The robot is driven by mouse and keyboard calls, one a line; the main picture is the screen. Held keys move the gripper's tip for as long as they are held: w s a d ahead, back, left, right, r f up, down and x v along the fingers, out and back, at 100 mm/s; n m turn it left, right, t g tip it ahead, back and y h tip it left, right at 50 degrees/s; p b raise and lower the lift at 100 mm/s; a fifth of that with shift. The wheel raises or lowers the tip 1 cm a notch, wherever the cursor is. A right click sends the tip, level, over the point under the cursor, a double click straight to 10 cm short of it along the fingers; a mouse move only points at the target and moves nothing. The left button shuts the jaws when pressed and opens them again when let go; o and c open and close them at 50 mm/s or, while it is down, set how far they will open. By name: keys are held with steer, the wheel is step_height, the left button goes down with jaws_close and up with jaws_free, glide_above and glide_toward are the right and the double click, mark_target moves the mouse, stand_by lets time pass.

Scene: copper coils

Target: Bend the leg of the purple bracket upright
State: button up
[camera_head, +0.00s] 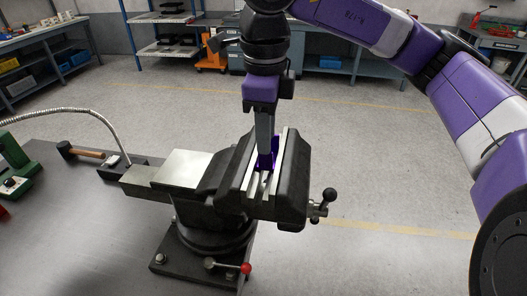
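The purple bracket (271,158) sits between the jaws of a black bench vise (231,180). Only a small dark purple part of it shows, and the rest is hidden by the jaws and my gripper. My gripper (265,148) points straight down over the vise, its grey fingers right at the bracket. The fingers overlap in this view, so I cannot tell whether they are open or shut on the bracket. The vise jaws have pale metal faces, and its handle (325,204) is at the right.
The vise stands on a grey bench (100,225) with a red-knobbed lever (244,268) at its base. A hammer (82,151), a flexible metal hose (85,112) and a green machine (14,160) are at the left. Open floor lies behind and right of the vise.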

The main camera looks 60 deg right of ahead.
mark_target(266, 160)
steer(key=shift+w+d+f+p, duration=0.1)
steer(key=shift+f+p, duration=0.25)
steer(key=shift+f, duration=2.4)
jaws_close()
